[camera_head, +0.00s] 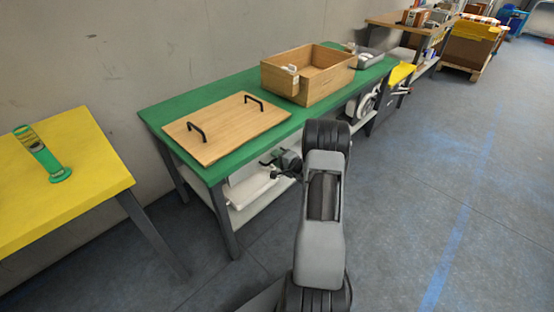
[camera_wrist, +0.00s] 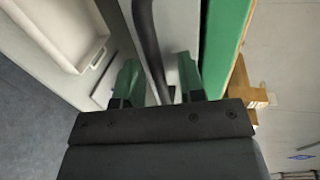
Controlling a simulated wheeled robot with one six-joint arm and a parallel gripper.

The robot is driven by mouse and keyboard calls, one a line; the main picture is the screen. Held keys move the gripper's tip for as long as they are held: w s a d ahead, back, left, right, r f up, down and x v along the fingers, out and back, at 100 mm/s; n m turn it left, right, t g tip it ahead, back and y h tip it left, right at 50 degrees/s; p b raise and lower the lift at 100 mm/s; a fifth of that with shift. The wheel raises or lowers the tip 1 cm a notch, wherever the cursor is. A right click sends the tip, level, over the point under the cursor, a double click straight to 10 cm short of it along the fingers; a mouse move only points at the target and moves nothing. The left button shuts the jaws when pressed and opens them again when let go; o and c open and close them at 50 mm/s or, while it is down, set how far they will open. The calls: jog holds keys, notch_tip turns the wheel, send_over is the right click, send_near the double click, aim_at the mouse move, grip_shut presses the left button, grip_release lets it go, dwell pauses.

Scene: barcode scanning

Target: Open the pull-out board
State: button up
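My gripper (camera_head: 282,163) is at the front edge of the green-topped table (camera_head: 190,92), low beside the tabletop. In the wrist view its two green fingers (camera_wrist: 159,75) stand apart. A dark curved bar (camera_wrist: 147,35), like a handle, runs between the fingers in the picture. I cannot tell whether the fingers touch it or how deep it sits between them. A pale panel (camera_wrist: 178,28) shows behind the bar, beside the green table edge (camera_wrist: 222,45). I cannot clearly make out the pull-out board in the head view, where my arm and gripper cover part of the table front.
A wooden board (camera_head: 222,137) with two black handles lies on the tabletop, with an open wooden box (camera_head: 318,88) behind it. A white tray (camera_head: 250,190) is on the lower shelf. A yellow table (camera_head: 85,180) stands left. The floor at right (camera_head: 450,200) is clear.

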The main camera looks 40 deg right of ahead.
jog(key=shift+w, duration=0.1)
jog(key=shift+c, duration=0.5)
grip_shut()
